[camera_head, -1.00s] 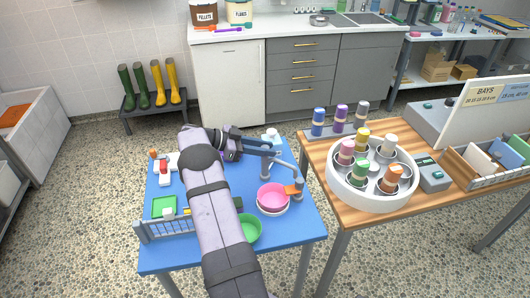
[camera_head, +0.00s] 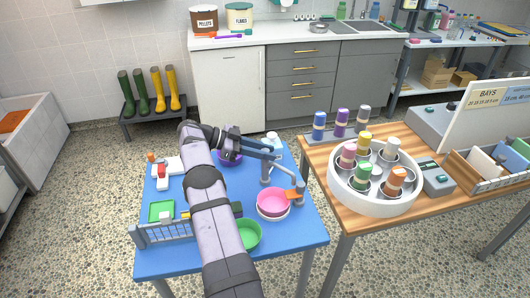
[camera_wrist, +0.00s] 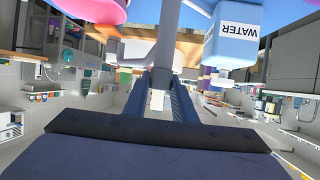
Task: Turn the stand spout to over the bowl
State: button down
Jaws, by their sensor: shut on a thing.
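The stand (camera_head: 299,196) is grey with an orange part and stands at the right side of the blue table. Its thin grey spout arm (camera_head: 287,170) runs from the stand toward my gripper. My gripper (camera_head: 276,155) is shut on the spout near its outer end, above the table's back right. In the wrist view the grey spout tube (camera_wrist: 167,45) runs upward from between my fingers (camera_wrist: 160,98). A pink bowl (camera_head: 272,201) sits in front of the stand, a green bowl (camera_head: 247,235) nearer the front, and a purple bowl (camera_head: 229,159) partly behind my arm.
A bottle (camera_head: 272,139) stands at the table's back right; the wrist view shows its WATER label (camera_wrist: 236,31). A blue-grey rack (camera_head: 165,231) and green tray (camera_head: 161,210) lie at left. A wooden table (camera_head: 318,152) with a round white carousel (camera_head: 372,204) stands at right.

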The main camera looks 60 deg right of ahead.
jog(key=c, duration=1.5)
grip_release()
jog(key=shift+o, duration=0.2)
jog(key=shift+r, duration=5.05)
